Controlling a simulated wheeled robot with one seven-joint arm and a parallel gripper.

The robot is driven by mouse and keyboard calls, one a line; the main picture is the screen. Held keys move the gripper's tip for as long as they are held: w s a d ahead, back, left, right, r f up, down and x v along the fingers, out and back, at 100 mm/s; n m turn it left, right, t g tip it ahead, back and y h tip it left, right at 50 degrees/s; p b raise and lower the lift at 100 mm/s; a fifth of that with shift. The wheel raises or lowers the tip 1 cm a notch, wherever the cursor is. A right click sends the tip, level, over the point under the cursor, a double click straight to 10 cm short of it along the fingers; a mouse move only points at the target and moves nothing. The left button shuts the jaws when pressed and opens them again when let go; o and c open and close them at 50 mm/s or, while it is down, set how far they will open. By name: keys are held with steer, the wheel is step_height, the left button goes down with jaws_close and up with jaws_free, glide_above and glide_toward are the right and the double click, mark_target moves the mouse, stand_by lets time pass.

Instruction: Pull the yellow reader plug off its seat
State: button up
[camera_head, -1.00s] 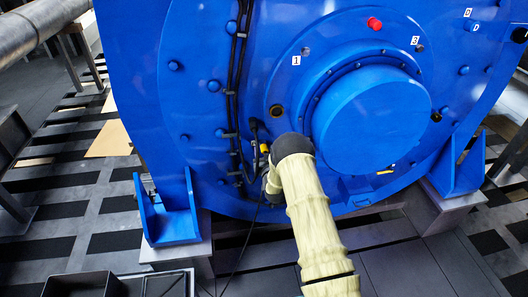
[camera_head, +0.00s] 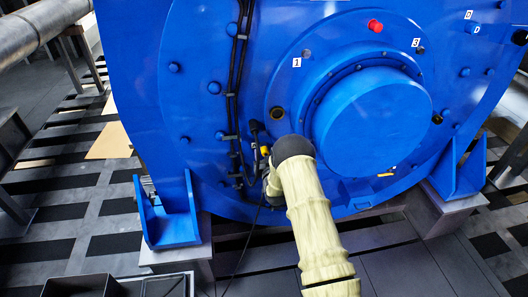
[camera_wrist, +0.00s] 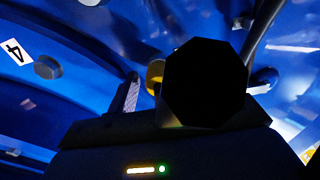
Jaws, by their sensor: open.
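The yellow reader plug (camera_head: 265,150) shows as a small yellow spot on the lower left of the blue motor face, just left of my wrist. In the wrist view a yellow rounded part (camera_wrist: 154,76) shows partly behind a black octagonal shape (camera_wrist: 205,83), which hides most of it. My gripper (camera_wrist: 198,90) is open, with a grey ridged finger on the left and a dark finger on the right, either side of that shape. I cannot tell whether either finger touches the plug. The seat is hidden. In the head view my arm covers most of the gripper.
The blue motor housing (camera_head: 190,60) fills the view, with a round hub (camera_head: 372,120) right of my arm. Black cables (camera_head: 236,80) run down its face left of the plug. A red knob (camera_head: 375,26) is higher up. A dark open box (camera_head: 85,287) stands front left.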

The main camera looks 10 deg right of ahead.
mark_target(265, 154)
steer(key=shift+s+d, duration=0.1)
steer(key=shift+s, duration=0.05)
stand_by(0.4)
jaws_close()
steer(key=shift+s+p, duration=0.6)
steer(key=shift+s, duration=2.3)
steer(key=shift+s, duration=0.1)
